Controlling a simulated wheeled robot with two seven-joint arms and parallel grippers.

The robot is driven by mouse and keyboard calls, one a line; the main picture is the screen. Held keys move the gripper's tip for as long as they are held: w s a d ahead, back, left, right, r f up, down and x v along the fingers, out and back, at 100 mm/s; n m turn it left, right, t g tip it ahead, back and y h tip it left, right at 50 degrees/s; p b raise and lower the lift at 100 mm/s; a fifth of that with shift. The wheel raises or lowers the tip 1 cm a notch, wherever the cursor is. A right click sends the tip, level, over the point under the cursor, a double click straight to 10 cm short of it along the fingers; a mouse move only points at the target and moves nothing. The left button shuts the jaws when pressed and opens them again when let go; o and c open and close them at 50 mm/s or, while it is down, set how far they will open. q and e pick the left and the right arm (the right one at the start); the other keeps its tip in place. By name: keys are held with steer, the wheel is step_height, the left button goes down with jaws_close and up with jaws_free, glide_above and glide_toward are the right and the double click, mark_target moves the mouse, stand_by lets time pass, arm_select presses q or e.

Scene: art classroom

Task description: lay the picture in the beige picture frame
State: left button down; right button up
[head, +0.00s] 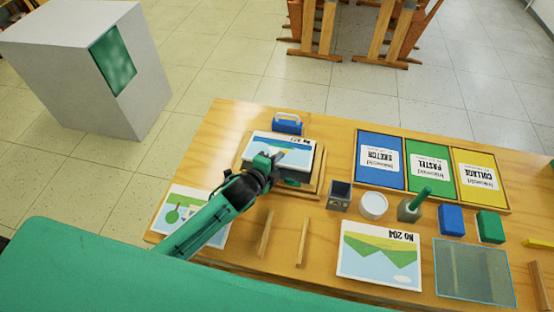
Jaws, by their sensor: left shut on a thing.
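A picture (265,140) with a blue landscape and a small number label lies over the beige picture frame (319,178) at the left part of the table. My left gripper (279,158) is shut on the picture, near its lower middle. The picture covers most of the frame's inside, and the frame's rim shows at the left, right and lower right. I cannot tell whether the picture rests inside the rim or is held just above it. My left forearm hides the frame's lower left part. My right gripper is not in view.
A blue handled object (287,125) stands behind the frame. A grey holder (339,195) and a white jar (373,206) stand to its right. In front lie two wooden strips (302,243), the No 204 picture (380,254) and another picture (182,207). A tray (407,191) holds three pads.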

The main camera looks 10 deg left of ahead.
arm_select(q)
steer(key=shift+s+f, duration=0.15)
steer(key=shift+f, duration=0.1)
steer(key=c, duration=1.6)
jaws_free()
steer(key=shift+d, duration=0.1)
steer(key=shift+c, duration=0.2)
steer(key=shift+o, duration=1.4)
steer(key=shift+r, duration=0.1)
steer(key=b+v, duration=0.1)
steer(key=v, duration=1.2)
steer(key=shift+s+r+b, duration=0.15)
steer(key=shift+r+b, duration=0.1)
steer(key=shift+b, duration=0.15)
steer(key=shift+s+f, duration=0.1)
